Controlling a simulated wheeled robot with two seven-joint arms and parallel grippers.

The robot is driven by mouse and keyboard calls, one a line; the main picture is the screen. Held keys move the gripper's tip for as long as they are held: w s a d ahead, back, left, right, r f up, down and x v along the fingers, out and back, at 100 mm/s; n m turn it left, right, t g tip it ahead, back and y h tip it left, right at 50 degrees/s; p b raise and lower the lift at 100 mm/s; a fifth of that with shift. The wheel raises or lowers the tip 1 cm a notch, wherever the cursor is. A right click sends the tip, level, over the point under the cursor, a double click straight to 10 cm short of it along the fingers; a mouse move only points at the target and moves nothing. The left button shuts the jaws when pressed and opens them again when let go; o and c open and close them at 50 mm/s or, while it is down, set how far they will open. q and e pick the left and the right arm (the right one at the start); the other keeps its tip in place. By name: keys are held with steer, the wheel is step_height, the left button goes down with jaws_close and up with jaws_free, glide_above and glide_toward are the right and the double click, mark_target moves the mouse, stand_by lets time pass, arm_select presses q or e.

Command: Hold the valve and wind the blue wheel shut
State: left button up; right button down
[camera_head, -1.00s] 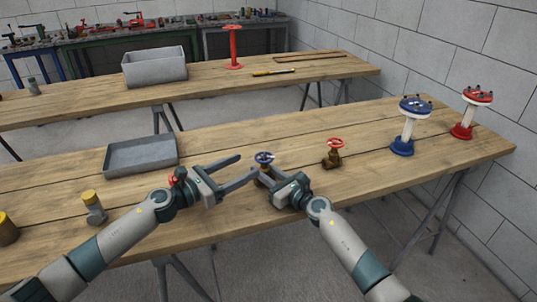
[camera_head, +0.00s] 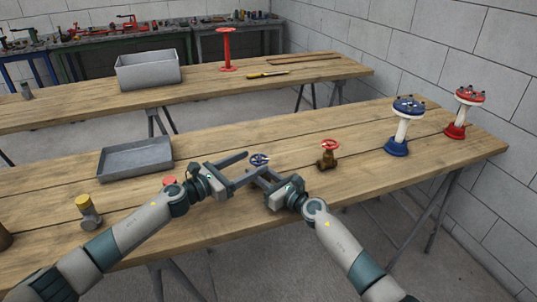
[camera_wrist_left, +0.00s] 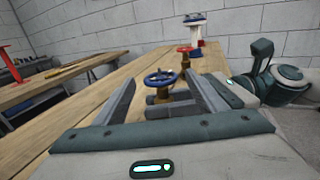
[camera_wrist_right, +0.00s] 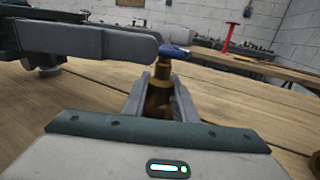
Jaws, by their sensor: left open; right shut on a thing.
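The small brass valve with a blue handwheel (camera_head: 259,160) stands near the middle of the front table. In the left wrist view the blue wheel (camera_wrist_left: 161,78) is ahead, between my left gripper's fingers. My right gripper (camera_head: 264,176) is shut on the valve's brass body (camera_wrist_right: 158,98), below the wheel; the right wrist view shows a finger on each side. My left gripper (camera_head: 254,163) is open and empty, its fingers reaching toward the wheel from the left. In the right wrist view the blue wheel (camera_wrist_right: 175,50) shows edge-on, beside a left finger.
A red-wheeled brass valve (camera_head: 328,155) stands to the right. A blue-wheeled pedestal (camera_head: 401,130) and a red-wheeled pedestal (camera_head: 461,116) stand farther right. A grey tray (camera_head: 135,158) and a yellow-capped fitting (camera_head: 88,212) are left. A red piece (camera_head: 169,181) shows behind my left arm.

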arm_select(q)
steer(key=x, duration=0.8)
steer(key=c, duration=1.1)
